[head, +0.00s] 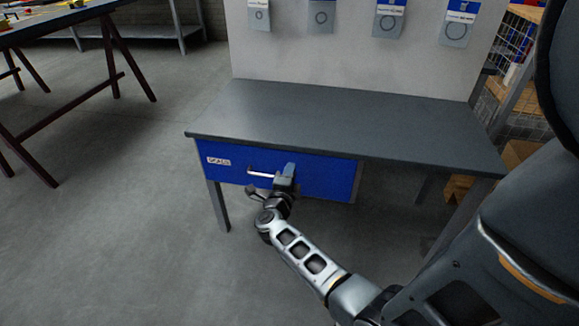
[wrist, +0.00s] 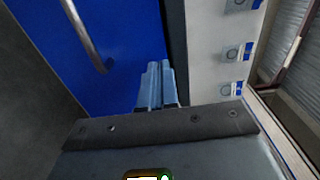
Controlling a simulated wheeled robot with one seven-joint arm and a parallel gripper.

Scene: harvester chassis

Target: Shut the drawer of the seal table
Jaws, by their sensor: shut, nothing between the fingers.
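The seal table (head: 330,120) has a dark grey top, and its blue drawer (head: 325,182) sits under the left part of the front edge. The drawer front looks about flush with the table edge; a small gap cannot be ruled out. It carries a white label (head: 218,161) and a bar handle (head: 260,174). My gripper (head: 289,169) is shut and empty, in front of the drawer just right of the handle. In the wrist view the closed fingertips (wrist: 155,68) point at the blue front, beside the handle (wrist: 86,35). Whether they touch it cannot be told.
A pale back panel (head: 350,45) with hanging seal packets rises behind the table. A dark-legged table (head: 60,85) stands at the far left. Shelving and boxes (head: 515,155) are at the right. The floor left of the seal table is clear.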

